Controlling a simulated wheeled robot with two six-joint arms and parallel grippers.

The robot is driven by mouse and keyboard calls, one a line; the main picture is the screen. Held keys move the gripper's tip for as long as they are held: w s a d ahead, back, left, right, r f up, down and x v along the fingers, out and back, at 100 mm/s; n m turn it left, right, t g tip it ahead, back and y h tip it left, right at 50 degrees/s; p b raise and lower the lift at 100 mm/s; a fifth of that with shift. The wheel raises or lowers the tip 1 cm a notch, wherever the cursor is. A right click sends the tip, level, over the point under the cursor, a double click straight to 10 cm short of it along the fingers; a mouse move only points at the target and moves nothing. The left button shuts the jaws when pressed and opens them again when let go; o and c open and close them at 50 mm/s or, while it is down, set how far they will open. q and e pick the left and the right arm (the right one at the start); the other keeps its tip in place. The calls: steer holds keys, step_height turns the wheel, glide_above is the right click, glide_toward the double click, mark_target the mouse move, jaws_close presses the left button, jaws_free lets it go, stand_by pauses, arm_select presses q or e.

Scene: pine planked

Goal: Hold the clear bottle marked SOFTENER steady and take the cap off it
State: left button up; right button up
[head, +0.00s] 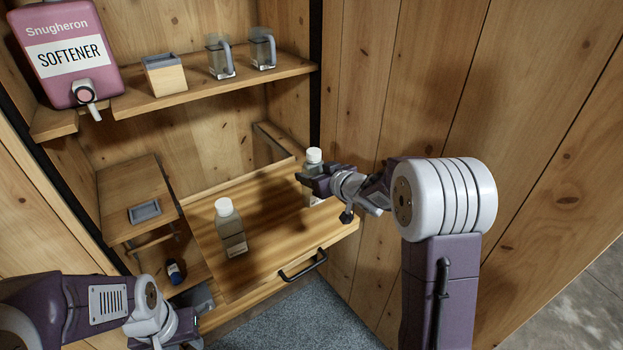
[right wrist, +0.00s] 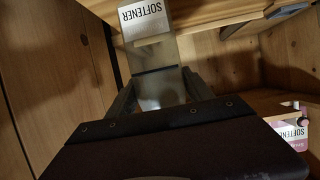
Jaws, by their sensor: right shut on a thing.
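The clear bottle marked SOFTENER (right wrist: 155,60) stands between the fingers of my right gripper (head: 308,183) in the right wrist view. In the head view its white cap (head: 314,156) is on and shows above the gripper, and the bottle looks upright at the back right of the wooden board. My right gripper is shut on its body; the fingers hide part of it. My left gripper (head: 203,302) is low at the left, in front of the board and well away from the bottle. Its fingers do not show clearly.
Another clear bottle (head: 234,240) with a white cap stands on the board (head: 270,270), left of the held one; its label is unreadable. A small dark bottle (head: 175,271) is lower left. A pink softener dispenser (head: 80,85), a box (head: 165,76) and two jugs (head: 219,58) occupy the upper shelf.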

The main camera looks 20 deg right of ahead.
steer(key=s+d+r+p, duration=0.4)
steer(key=s+d+r, duration=0.2)
steer(key=d, duration=0.3)
steer(key=shift+d, duration=0.15)
steer(key=shift+r, duration=0.1)
steer(key=o, duration=0.7)
jaws_close()
step_height(320, 180, up, 10)
steer(key=p, duration=1.1)
steer(key=shift+r, duration=0.15)
